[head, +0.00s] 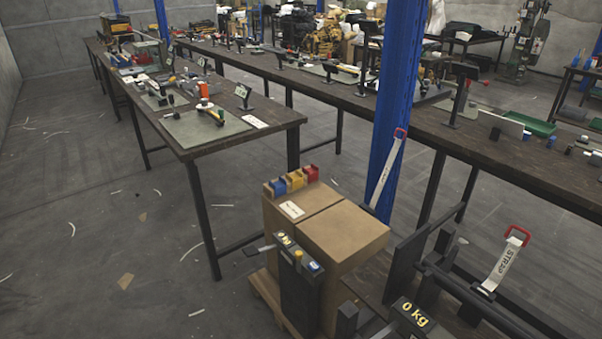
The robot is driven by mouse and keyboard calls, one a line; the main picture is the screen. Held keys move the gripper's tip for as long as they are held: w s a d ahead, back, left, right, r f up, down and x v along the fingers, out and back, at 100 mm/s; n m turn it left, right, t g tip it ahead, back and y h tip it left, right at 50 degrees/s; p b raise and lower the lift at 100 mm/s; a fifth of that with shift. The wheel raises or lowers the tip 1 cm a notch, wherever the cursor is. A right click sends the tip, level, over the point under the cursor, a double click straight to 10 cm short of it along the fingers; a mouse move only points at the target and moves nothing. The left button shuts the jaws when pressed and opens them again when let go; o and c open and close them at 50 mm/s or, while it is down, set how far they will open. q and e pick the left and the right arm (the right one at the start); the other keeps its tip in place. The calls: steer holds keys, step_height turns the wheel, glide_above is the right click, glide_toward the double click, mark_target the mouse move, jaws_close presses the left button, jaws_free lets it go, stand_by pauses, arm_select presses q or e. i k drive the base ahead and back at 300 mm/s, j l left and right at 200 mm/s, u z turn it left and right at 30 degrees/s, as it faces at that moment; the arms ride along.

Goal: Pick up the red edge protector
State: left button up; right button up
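The red edge protector (311,172) appears to be the small red piece on the back-left top edge of a cardboard carton, at the right end of a short row.
A blue column (395,100) rises behind. Workbenches (180,140) stand beyond; the left floor is mostly open.

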mark_target(312, 172)
steer(key=i+j+z, duration=0.1)
steer(key=j, duration=0.2)
steer(key=i+j, duration=0.25)
steer(key=i+j+z, duration=0.15)
steer(key=j, duration=0.25)
steer(key=i+j, duration=0.15)
steer(key=j, duration=0.15)
steer(key=i+j+z, duration=0.15)
steer(key=j, duration=0.2)
steer(key=i+j+z, duration=0.1)
steer(key=i+j, duration=0.15)
steer(key=i+j+z, duration=0.1)
steer(key=i+j, duration=0.15)
steer(key=j, duration=0.2)
steer(key=i+j, duration=0.2)
steer(key=j, duration=0.2)
steer(key=i+j+z, duration=0.15)
steer(key=j, duration=0.25)
steer(key=i+j+z, duration=0.1)
steer(key=i+j, duration=0.65)
